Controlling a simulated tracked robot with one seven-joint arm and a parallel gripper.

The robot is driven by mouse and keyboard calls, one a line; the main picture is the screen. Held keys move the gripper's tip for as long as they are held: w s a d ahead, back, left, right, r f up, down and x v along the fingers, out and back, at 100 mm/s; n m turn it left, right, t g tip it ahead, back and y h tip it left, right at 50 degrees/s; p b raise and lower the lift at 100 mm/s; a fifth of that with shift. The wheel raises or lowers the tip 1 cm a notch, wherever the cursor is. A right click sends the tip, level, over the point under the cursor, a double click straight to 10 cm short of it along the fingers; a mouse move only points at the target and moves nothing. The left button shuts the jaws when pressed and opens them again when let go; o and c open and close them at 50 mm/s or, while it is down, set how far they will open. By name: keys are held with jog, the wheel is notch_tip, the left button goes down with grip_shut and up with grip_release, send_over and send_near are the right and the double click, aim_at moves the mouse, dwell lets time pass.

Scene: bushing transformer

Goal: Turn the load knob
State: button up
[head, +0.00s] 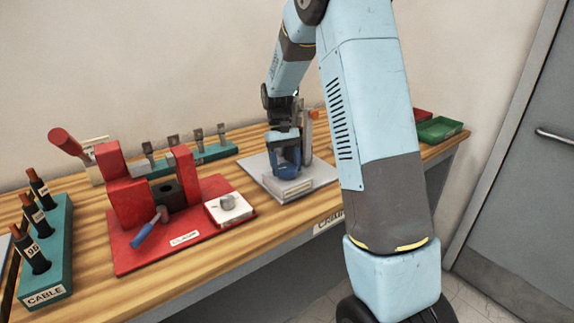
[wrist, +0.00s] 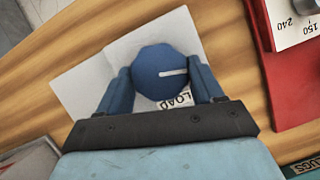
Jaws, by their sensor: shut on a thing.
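The load knob (wrist: 161,72) is blue and many-sided, with a white pointer line that points right in the wrist view. It sits over a pale plate (wrist: 88,75) with a printed LOAD label (wrist: 178,101) beside it. My gripper (wrist: 161,86) has its two blue fingers on opposite sides of the knob and is shut on it. In the head view my gripper (head: 286,148) points down at the pale station (head: 322,177) on the bench. The knob cannot be told apart from the fingers there.
A red crimping station (head: 122,248) with a small grey dial knob (head: 228,202) stands to the left. A green cable rack (head: 58,258) is at far left, and a green lug rack (head: 216,152) is behind. Green (head: 438,129) and red (head: 423,114) trays lie at right.

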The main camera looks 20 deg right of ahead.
jog(key=o, duration=1)
jog(key=shift+o, duration=0.2)
jog(key=v, duration=1.3)
jog(key=shift+w+r, duration=0.25)
